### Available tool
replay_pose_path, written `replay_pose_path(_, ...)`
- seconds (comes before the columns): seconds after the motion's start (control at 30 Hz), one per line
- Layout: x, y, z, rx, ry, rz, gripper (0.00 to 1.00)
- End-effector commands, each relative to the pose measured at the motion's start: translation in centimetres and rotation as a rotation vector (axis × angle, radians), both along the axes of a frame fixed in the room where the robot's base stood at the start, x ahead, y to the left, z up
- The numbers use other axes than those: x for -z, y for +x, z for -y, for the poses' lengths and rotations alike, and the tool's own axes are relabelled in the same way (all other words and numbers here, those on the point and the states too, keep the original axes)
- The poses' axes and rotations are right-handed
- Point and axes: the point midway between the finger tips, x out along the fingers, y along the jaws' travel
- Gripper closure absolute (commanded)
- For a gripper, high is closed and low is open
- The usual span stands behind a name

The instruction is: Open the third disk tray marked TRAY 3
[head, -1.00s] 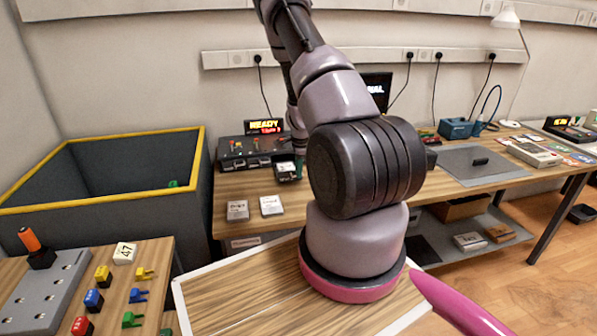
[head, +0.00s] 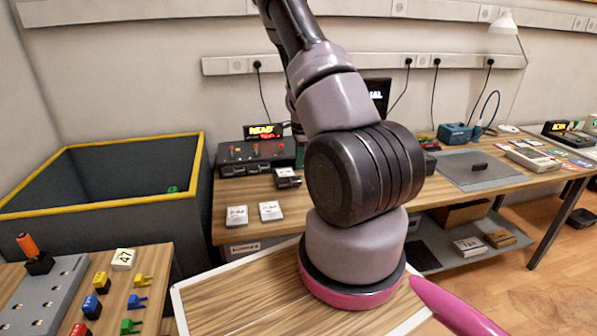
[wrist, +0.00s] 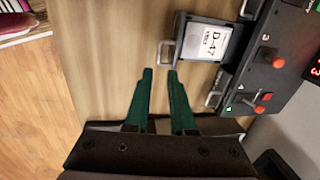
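The disk unit (head: 258,152) stands on the back table, a dark box with several levers on top. In the wrist view its panel (wrist: 272,75) shows the numbers 3 and 4 beside red-tipped levers. A tray (wrist: 183,43) in line with number 3 stands pulled out, holding a disk (wrist: 206,46) labelled D-47. The out tray also shows in the head view (head: 289,182). Its handle (wrist: 166,53) is just beyond my gripper (wrist: 160,71). My green fingers are apart with nothing between them; whether one touches the handle, I cannot tell. In the head view my arm hides the gripper.
Two labelled disks (head: 270,211) (head: 237,215) lie on the table in front of the unit. A closed tray's handle (wrist: 213,98) is beside number 4. A deep yellow-rimmed bin (head: 100,205) stands left. Bare wood lies left of my fingers in the wrist view.

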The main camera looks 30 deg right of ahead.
Motion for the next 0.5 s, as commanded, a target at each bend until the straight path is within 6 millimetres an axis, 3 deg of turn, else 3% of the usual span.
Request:
replay_pose_path(0.2, -2.8, -0.4, -0.1, -0.001, 0.0, 0.001, 0.77)
replay_pose_path(0.5, -3.2, -0.6, -0.1, 0.0, 0.0, -0.001, 0.77)
